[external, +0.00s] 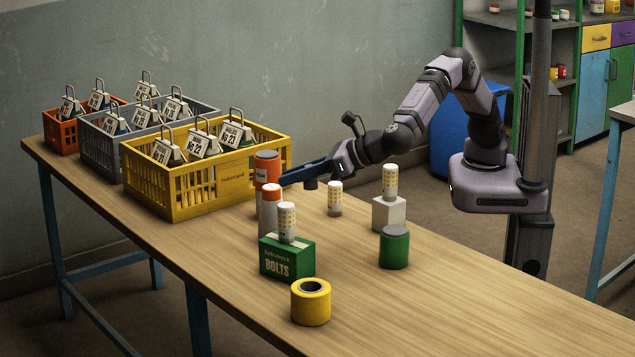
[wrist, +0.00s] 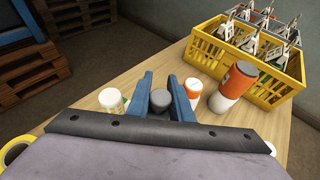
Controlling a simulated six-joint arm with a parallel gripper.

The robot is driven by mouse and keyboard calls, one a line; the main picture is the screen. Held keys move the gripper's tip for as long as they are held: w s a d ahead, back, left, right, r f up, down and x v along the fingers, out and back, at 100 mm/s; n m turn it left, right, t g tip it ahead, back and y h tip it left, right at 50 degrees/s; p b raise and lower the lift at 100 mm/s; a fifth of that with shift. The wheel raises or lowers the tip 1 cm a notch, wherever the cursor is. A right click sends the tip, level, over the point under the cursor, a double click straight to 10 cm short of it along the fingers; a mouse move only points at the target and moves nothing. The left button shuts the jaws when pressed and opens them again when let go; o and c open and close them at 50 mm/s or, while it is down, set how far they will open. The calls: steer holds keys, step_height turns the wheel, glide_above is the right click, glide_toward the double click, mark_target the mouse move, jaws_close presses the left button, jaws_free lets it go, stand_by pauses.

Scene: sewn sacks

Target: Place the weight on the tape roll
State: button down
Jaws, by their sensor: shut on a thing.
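The weight (wrist: 160,99) is a small dark grey cylinder held between the blue fingers of my gripper (wrist: 162,90). In the external view my gripper (external: 300,174) reaches left over the table, and the weight (external: 310,184) shows as a dark shape below the fingers, above the tabletop. The tape roll (external: 311,315) is yellow with a dark hole and lies flat near the table's front edge, well apart from my gripper. Part of a yellow ring, likely the tape roll (wrist: 14,150), shows at the left edge of the wrist view.
An orange-topped stack (external: 267,165) stands close to the fingertips, with an orange-capped white container before it. A bottle stands on the green BOLTS box (external: 287,262). A green can (external: 394,250), white block (external: 389,214) and yellow crate (external: 205,190) are nearby. The right tabletop is clear.

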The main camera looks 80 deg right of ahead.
steer(key=a+r+n+g+y, duration=0.1)
steer(key=a+n+y, duration=0.65)
steer(key=a, duration=0.95)
steer(key=n+g+y+p, duration=0.2)
steer(key=n+g+y, duration=0.3)
steer(key=n+y, duration=0.1)
glide_above(312, 289)
steer(key=f, duration=0.1)
step_height(312, 289, down, 7)
steer(key=b, duration=0.6)
steer(key=shift+r, duration=0.1)
steer(key=shift+f+b, duration=1.8)
steer(key=shift+f, duration=0.2)
steer(key=c, duration=1.6)
jaws_free()
